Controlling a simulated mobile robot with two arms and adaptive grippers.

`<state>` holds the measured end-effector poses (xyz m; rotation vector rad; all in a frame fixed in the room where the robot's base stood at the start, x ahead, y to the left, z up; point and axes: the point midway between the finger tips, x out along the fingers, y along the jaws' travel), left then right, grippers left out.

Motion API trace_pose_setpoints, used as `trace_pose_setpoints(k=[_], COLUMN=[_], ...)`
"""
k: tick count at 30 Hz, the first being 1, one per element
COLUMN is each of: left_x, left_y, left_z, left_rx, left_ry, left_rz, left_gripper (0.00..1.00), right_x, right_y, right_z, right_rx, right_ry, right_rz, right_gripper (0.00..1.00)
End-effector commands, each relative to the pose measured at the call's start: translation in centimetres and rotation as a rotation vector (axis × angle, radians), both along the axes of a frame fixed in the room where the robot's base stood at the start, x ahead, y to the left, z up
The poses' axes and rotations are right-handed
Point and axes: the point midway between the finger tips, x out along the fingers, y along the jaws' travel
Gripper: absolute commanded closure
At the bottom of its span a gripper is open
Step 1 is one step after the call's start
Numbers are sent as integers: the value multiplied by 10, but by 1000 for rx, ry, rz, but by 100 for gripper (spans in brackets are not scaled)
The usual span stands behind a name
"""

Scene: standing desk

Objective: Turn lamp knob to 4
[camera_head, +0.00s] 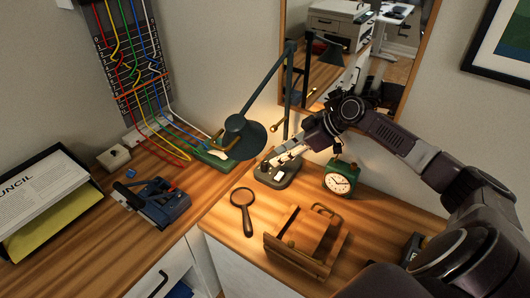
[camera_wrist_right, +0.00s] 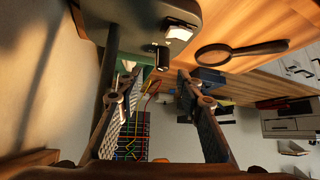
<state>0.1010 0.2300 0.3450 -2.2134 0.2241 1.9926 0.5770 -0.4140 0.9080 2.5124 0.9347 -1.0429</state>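The dark green desk lamp has a shade (camera_head: 243,138) on a jointed arm and a rounded base (camera_head: 281,181) at the back of the wooden desk. In the right wrist view the base (camera_wrist_right: 135,22) shows upside down at the top, with a lit white switch (camera_wrist_right: 180,32) and a small dark knob (camera_wrist_right: 162,57). My right gripper (camera_head: 287,157) is over the base in the head view. In the right wrist view the gripper (camera_wrist_right: 157,75) is open, and the knob appears between its fingertips. I cannot tell whether they touch it. The knob's number marks are not readable. My left gripper is not in view.
A green alarm clock (camera_head: 340,178) stands close right of the base, under my right arm. A magnifying glass (camera_head: 242,203) and wooden holder (camera_head: 296,257) lie in front. A blue device (camera_head: 157,203) is on the left desk. A mirror (camera_head: 333,62) hangs behind.

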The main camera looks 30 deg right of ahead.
Motion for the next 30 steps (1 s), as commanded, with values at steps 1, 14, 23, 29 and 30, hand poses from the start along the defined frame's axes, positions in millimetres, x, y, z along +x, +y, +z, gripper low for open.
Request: trace_pose_setpoints(k=[1,14,23,29,30], left_x=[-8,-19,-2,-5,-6], left_y=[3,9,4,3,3], left_z=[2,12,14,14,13], left_rx=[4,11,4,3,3], left_ry=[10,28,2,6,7], left_rz=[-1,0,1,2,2], left_gripper=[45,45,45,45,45], right_x=[3,36,39,39,39], right_y=[3,32,35,34,34], right_z=[-3,-46,-52,-52,-52], right_rx=[3,3,1,0,1], right_ry=[0,0,0,0,0], right_rz=[1,-1,1,0,1], right_gripper=[66,66,66,81,85])
